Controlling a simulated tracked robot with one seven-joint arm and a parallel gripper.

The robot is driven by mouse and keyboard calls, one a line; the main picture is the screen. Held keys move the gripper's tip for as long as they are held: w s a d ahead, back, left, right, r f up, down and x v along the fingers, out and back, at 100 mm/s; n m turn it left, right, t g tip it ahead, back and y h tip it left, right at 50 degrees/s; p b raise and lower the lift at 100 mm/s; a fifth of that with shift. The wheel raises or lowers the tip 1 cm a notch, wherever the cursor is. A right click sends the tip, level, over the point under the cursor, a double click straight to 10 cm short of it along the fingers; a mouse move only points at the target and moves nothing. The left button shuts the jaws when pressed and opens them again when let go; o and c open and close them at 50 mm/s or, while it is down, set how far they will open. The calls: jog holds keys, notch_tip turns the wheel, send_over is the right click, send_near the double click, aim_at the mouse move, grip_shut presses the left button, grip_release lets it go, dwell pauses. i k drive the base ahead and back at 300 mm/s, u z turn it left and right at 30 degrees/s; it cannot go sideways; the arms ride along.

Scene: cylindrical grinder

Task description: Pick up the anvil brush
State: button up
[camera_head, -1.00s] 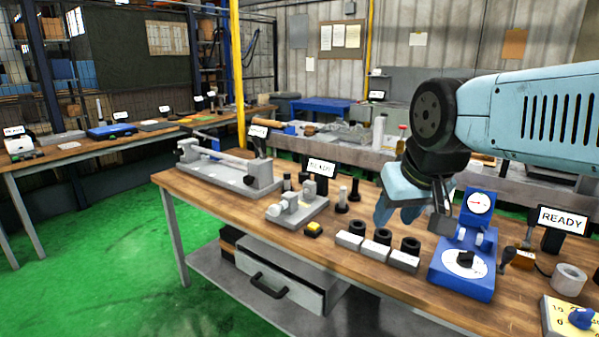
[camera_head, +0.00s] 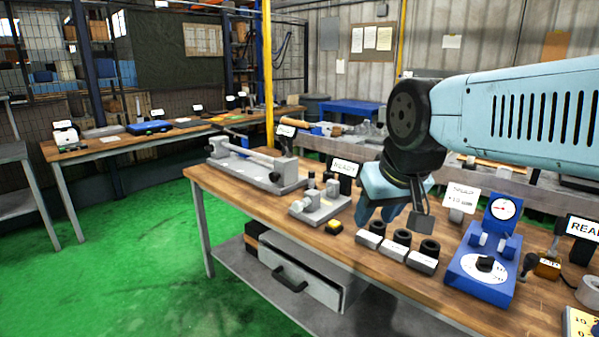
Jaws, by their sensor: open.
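My gripper (camera_head: 392,213) is light blue and open, with nothing seen between its fingers. It hangs above the workbench, behind and above a row of white blocks with black rings. I cannot clearly make out the anvil brush. A small dark upright item (camera_head: 528,264) beside an orange-brown block (camera_head: 547,269), right of the blue dial gauge (camera_head: 484,265), may be the brush, but it is too small to tell. My gripper is well to the left of it, apart from it.
A READY sign (camera_head: 585,228) stands at the right. Green floor (camera_head: 130,270) lies open at the left.

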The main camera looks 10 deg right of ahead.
aim_at(328, 156)
jog(key=z, duration=1.3)
jog(key=i, duration=0.1)
jog(key=u, duration=3)
jog(key=i, duration=2.55)
jog(key=z, duration=3.15)
